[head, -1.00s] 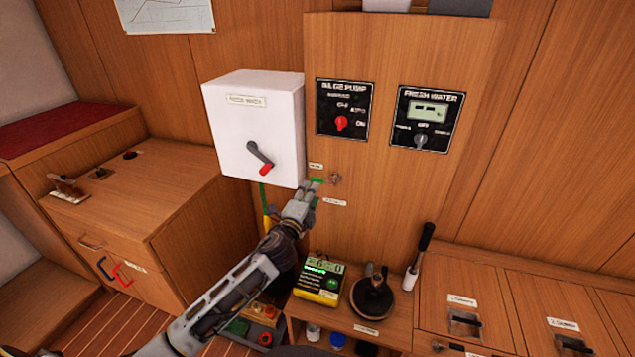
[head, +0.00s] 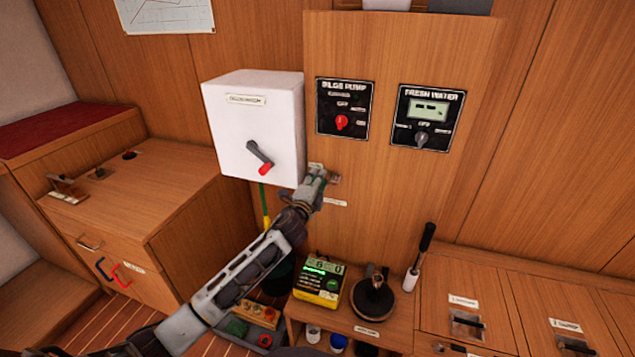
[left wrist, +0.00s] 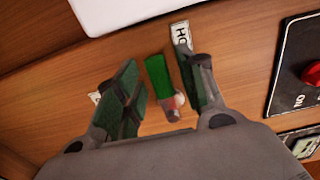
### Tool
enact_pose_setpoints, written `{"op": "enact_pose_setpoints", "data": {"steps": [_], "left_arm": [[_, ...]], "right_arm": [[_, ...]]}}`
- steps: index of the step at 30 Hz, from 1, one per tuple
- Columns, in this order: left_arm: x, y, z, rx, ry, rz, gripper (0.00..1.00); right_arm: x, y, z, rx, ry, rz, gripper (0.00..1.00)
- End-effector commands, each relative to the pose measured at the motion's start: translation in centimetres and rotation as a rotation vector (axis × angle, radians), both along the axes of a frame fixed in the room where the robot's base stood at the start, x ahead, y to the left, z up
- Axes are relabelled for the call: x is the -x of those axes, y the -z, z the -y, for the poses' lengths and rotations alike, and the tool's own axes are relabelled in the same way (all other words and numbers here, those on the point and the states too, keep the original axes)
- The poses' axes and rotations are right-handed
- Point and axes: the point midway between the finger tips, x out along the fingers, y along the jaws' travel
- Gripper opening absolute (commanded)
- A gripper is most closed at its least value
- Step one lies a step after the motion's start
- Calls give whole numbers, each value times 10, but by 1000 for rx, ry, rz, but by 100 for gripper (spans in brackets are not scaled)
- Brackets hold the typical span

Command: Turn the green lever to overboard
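The green lever (left wrist: 159,82) shows in the left wrist view, between the two fingers of my left gripper (left wrist: 158,88). Its green handle points toward the white box, and its pivot end is pale and reddish. The fingers stand apart on either side of the lever, with a visible gap on the left; I cannot tell whether the right finger touches it. In the head view my left gripper (head: 318,180) is at the wooden panel and hides the lever. My right gripper is not in view.
A white box (head: 240,120) with a red-tipped handle hangs just left of the gripper. Above are the bilge pump panel (head: 358,95) and fresh water panel (head: 440,105). Below, a yellow device (head: 312,292) and a dark round object (head: 372,300) stand on a shelf.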

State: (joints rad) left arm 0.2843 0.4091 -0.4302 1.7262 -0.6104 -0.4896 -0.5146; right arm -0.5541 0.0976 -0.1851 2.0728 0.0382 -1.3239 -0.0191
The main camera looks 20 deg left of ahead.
Motion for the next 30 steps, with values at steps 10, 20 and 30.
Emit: {"op": "enact_pose_setpoints", "data": {"steps": [10,20,30], "left_arm": [[-4,0,0,0,0,0,39],[-4,-1,0,0,0,1,11],[-4,0,0,0,0,0,0]], "right_arm": [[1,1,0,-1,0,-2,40],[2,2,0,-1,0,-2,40],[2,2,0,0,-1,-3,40]]}}
